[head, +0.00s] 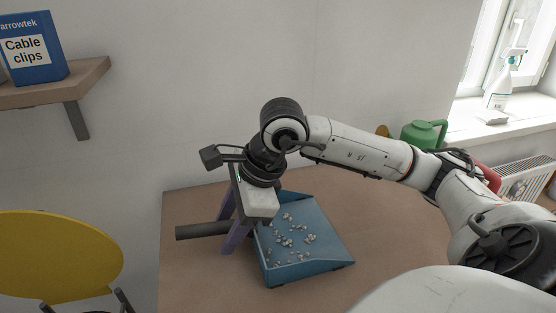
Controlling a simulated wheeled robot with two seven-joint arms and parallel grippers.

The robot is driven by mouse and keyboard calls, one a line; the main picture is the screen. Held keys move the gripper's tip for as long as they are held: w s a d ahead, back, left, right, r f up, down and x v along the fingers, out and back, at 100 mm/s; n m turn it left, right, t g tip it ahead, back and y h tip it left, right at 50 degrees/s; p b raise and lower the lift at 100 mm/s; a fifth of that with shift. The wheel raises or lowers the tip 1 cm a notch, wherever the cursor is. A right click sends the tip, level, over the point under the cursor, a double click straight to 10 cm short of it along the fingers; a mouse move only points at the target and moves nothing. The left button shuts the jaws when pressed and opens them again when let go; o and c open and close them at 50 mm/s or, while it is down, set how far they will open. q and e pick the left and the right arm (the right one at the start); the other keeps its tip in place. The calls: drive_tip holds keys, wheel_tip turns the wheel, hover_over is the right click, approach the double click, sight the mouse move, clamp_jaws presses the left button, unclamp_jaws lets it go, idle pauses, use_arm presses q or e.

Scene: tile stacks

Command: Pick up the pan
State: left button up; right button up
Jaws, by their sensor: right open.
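The pan is a blue dustpan (318,243) lying on the brown table, with small pale bits (290,238) scattered in it. Its dark handle (198,231) points left. My right gripper (227,234) reaches down over the handle near where it meets the pan. Its purple-grey fingers are open and appear on either side of the handle; I cannot tell whether they touch it. The gripper body hides the join of handle and pan. My left gripper is not in view.
The brown table (185,285) is bare around the pan and meets the wall behind. A yellow chair (60,255) stands at the left. A shelf (85,82) with a blue box (32,50) hangs above it. A green watering can (420,134) stands behind my right arm.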

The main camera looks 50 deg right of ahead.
clamp_jaws()
